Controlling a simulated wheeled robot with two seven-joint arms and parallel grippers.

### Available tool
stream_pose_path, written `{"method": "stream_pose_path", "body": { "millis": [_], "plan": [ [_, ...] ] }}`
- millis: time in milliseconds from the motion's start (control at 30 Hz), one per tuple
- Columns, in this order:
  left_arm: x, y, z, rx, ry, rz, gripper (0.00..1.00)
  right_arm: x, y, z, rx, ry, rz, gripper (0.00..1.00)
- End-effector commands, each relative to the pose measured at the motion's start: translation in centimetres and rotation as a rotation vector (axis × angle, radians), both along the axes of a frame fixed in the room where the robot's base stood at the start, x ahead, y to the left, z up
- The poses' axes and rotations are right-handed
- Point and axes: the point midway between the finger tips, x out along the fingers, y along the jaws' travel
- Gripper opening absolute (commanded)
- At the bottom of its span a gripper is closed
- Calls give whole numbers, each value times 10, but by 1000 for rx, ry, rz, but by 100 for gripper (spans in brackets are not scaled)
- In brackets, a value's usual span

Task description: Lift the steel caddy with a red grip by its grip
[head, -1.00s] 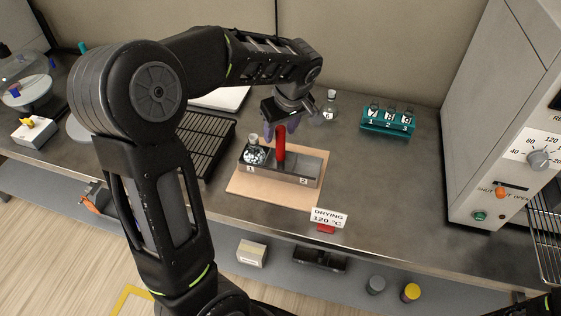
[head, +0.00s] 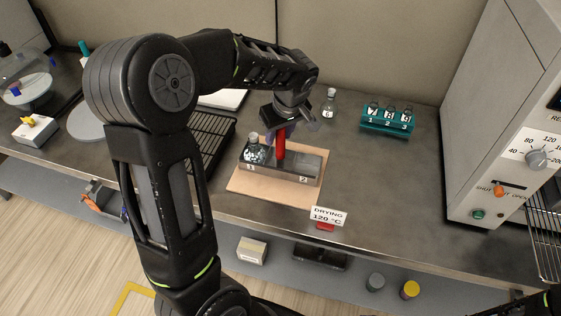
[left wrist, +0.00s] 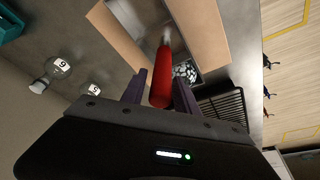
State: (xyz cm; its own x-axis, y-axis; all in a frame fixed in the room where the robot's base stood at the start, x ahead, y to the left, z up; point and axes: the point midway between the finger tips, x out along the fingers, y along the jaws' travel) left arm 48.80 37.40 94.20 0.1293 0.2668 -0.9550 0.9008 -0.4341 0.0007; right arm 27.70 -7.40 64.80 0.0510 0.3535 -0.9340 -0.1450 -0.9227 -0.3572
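The steel caddy (head: 300,163) stands on a tan board (head: 245,187) on the bench. Its upright red grip (head: 281,147) rises from the middle. A glass flask (head: 255,153) sits in the compartment marked 1; the compartment marked 2 looks empty. My left gripper (head: 283,130) is over the top of the grip. In the left wrist view the red grip (left wrist: 162,80) lies between the two purple fingers of my left gripper (left wrist: 160,88), with a gap showing on each side. My right gripper is not in view.
A black rack (head: 210,140) lies left of the board. A lone flask (head: 329,105) and a teal holder with several flasks (head: 387,121) stand behind and to the right. A drying sign (head: 327,217) is at the front edge. An oven (head: 500,120) bounds the right.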

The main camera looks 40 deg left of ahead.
Motion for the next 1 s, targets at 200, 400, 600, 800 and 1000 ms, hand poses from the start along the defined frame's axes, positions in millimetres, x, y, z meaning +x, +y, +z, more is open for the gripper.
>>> {"method": "stream_pose_path", "body": {
  "millis": [200,400,600,800,1000],
  "plan": [
    [0,0,0,0,0,0,18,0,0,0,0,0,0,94],
    [0,0,0,0,0,0,1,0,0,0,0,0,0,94],
    [0,0,0,0,0,0,0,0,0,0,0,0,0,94],
    [0,0,0,0,0,0,0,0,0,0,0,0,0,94],
    [0,0,0,0,0,0,0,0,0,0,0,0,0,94]
  ]
}}
